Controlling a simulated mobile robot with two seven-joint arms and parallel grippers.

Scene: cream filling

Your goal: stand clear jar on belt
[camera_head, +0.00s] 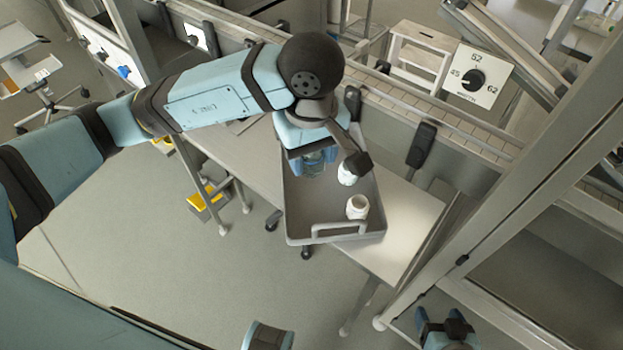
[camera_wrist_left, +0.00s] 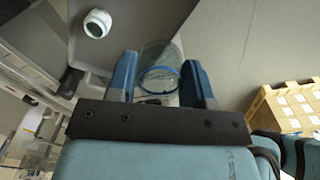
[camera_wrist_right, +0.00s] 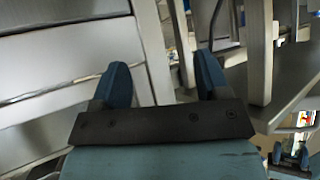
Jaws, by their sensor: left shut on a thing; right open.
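My left gripper (camera_head: 308,160) is shut on a clear jar (camera_head: 315,157) over the left part of a grey tray (camera_head: 291,213). In the left wrist view the clear jar (camera_wrist_left: 160,70), with a blue rim, is between the fingers (camera_wrist_left: 162,82); I cannot tell if it touches the tray. Two white jars are in the tray, one near the handle (camera_head: 357,207) and one partly hidden by my arm (camera_head: 346,176). The belt (camera_head: 440,122) runs along the back behind a grey side wall. My right gripper (camera_head: 446,328) is open and empty, low at the right; its fingers (camera_wrist_right: 162,85) are apart.
The tray rests on a pale bench (camera_head: 408,212) whose right part is clear. A dial sign (camera_head: 480,77) stands behind the belt. A metal frame post (camera_head: 520,170) rises at right, between my right gripper and the bench. A yellow item (camera_head: 207,197) is below the bench.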

